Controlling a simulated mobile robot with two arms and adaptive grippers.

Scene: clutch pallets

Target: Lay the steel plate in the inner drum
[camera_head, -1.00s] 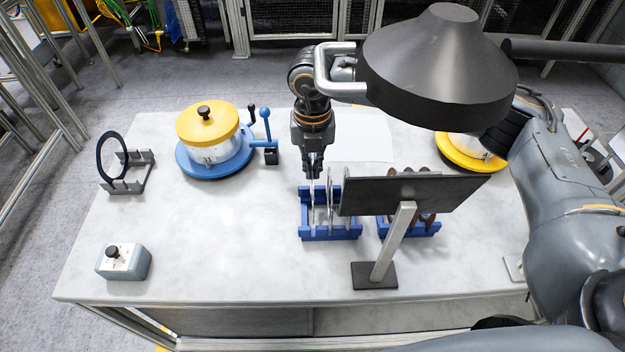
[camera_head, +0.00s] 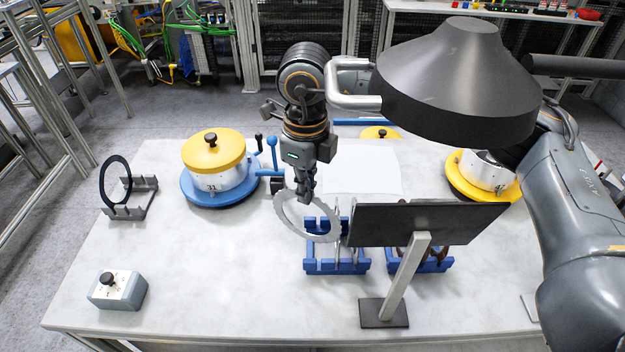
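My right gripper (camera_head: 304,194) is shut on the upper rim of a steel plate (camera_head: 291,230), a thin grey ring with a toothed outer edge. The plate hangs tilted beside and partly in front of the blue rack (camera_head: 336,268), which holds more upright plates. A silver drum (camera_head: 222,184) marked 31, with a yellow lid (camera_head: 214,152), stands on a blue base at the left. A second silver drum (camera_head: 484,172) on a yellow base (camera_head: 477,190) is at the right, partly hidden by the lamp. I cannot tell which is the inner drum. My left gripper is not in view.
A black panel on a post (camera_head: 395,290) hides part of a second blue rack (camera_head: 434,265) with brown rings. A black lamp shade (camera_head: 450,85) hangs above. A black ring stands in a grey holder (camera_head: 137,205). A control box (camera_head: 118,290) sits front left.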

